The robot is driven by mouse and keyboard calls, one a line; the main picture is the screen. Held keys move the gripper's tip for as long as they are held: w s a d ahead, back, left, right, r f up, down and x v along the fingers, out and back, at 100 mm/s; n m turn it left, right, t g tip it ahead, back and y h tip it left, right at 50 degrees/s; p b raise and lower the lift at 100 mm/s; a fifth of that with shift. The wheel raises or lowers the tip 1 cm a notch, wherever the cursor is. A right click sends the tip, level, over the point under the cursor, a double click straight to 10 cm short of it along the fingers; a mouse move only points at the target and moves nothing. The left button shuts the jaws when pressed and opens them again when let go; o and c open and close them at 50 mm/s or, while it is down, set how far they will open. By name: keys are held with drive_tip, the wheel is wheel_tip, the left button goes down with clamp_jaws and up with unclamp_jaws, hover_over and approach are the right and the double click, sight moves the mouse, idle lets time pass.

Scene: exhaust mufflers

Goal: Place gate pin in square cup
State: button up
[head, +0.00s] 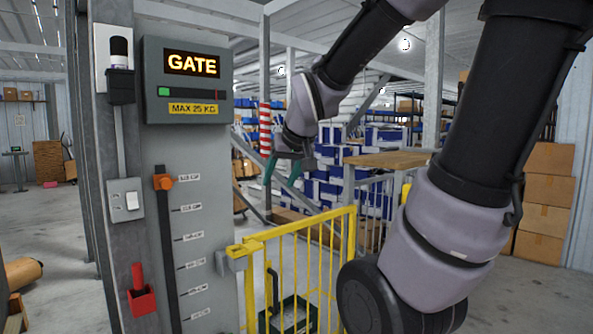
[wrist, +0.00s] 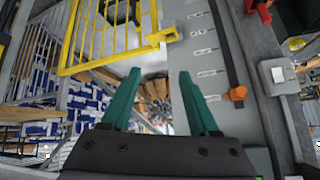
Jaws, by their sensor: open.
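A red pin (head: 138,276) stands upright in a red square cup (head: 142,301) on the lower left of the grey gate post; its lower end is hidden inside the cup. In the wrist view, a red part (wrist: 263,11) shows at the top right edge, cut off, and I cannot tell pin from cup there. My gripper (head: 283,171) is in the air beyond the yellow gate, right of the post. Its teal fingers are apart with nothing between them, also in the wrist view (wrist: 161,92).
The yellow gate (head: 300,232) joins the post at a grey latch block (head: 232,259). An orange slider (head: 163,182) sits on a dark vertical rail. A GATE display box (head: 187,80) and a switch (head: 126,199) are on the post. A dark green crate (head: 290,315) stands behind the gate.

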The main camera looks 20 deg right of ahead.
drive_tip(key=s+r+m+g+y, duration=0.1)
drive_tip(key=s+r+m, duration=0.1)
drive_tip(key=s, duration=0.8)
drive_tip(key=shift+s+a+r+m, duration=0.25)
drive_tip(key=shift+r+m, duration=0.15)
drive_tip(key=shift+r, duration=0.25)
drive_tip(key=shift+w, duration=0.15)
drive_tip(key=shift+c, duration=0.3)
